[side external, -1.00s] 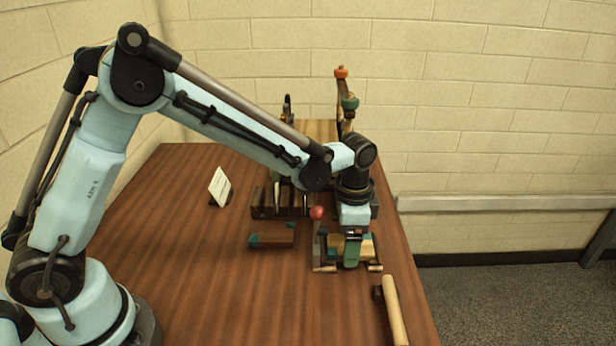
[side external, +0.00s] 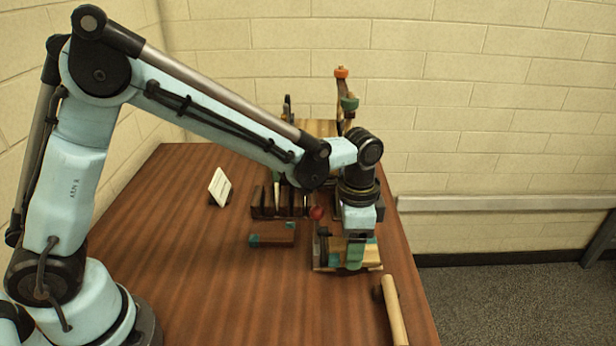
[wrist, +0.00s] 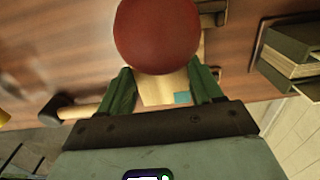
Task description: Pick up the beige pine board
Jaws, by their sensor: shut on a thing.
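The beige pine board (wrist: 165,88) shows between my green fingers in the wrist view, with a teal patch near one corner. In the side view the board (side external: 337,244) is partly behind my gripper (side external: 356,258), over a low wooden fixture (side external: 325,267). My gripper (wrist: 163,92) is shut on the board. I cannot tell whether the board is clear of the fixture. A red ball knob (side external: 316,212) stands just left of my gripper. The knob (wrist: 157,36) fills the top middle of the wrist view and hides part of the board.
A dark block with teal marks (side external: 272,235) lies to the left. Behind it stands a dark slotted rack (side external: 278,203), and a white card (side external: 219,187) further left. A pale rod (side external: 393,312) lies near the right table edge. The left front of the table is clear.

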